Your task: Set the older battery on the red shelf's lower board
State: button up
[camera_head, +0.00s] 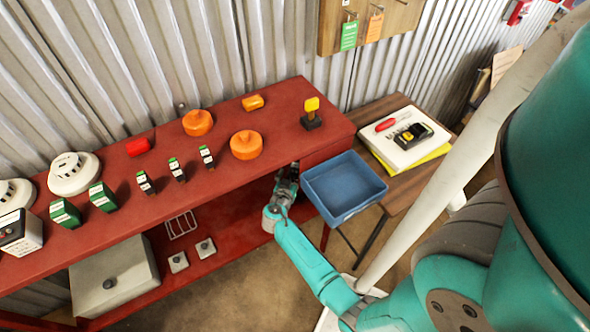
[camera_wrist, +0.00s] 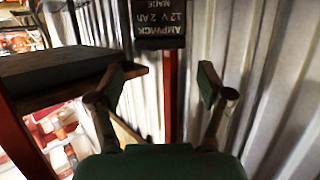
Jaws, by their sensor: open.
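The red shelf (camera_head: 330,125) stands along the corrugated wall, and its lower board (camera_head: 225,238) shows below the front edge. My gripper (camera_head: 292,172) is at the front edge of the upper board, near its right end; its tips are partly hidden. In the wrist view my gripper (camera_wrist: 161,82) is open, with nothing between its fingers. A dark battery (camera_wrist: 159,20) shows beyond the fingertips at the top of that view. Its label, "AMPPACK 12 V 2 Ah MADE", is upside down and the date is cut off. I cannot tell which battery is older.
A blue tray (camera_head: 345,187) is right of my gripper, by a wooden table (camera_head: 400,200). The upper board carries orange discs (camera_head: 246,145), small labelled blocks (camera_head: 176,169) and detectors (camera_head: 74,174). A grey box (camera_head: 113,280) and two small plates sit on the lower board, with bare room rightward.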

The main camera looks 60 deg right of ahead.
jog(key=s+a+n+t+y, duration=0.25)
jog(key=s+a, duration=0.25)
jog(key=a, duration=0.5)
jog(key=s+a+n+t+y, duration=0.2)
jog(key=s+a+n+y, duration=0.25)
jog(key=a, duration=0.45)
jog(key=s+a+n+t+y, duration=0.25)
jog(key=s+a, duration=0.35)
jog(key=a, duration=0.4)
jog(key=s+a+r+n+t+y, duration=0.1)
jog(key=s+a+r+n, duration=0.1)
jog(key=r, duration=0.6)
jog(key=s+a+r+n+t+y, duration=0.1)
jog(key=s+a+r+y, duration=0.1)
jog(key=s+a+r, duration=0.2)
jog(key=s+a+r+n+t+y, duration=0.1)
jog(key=s+a+r, duration=0.3)
jog(key=r, duration=0.8)
jog(key=s+n+t, duration=0.1)
jog(key=s, duration=0.1)
jog(key=shift+s+r+n+y, duration=0.3)
jog(key=shift+r+n+y, duration=0.05)
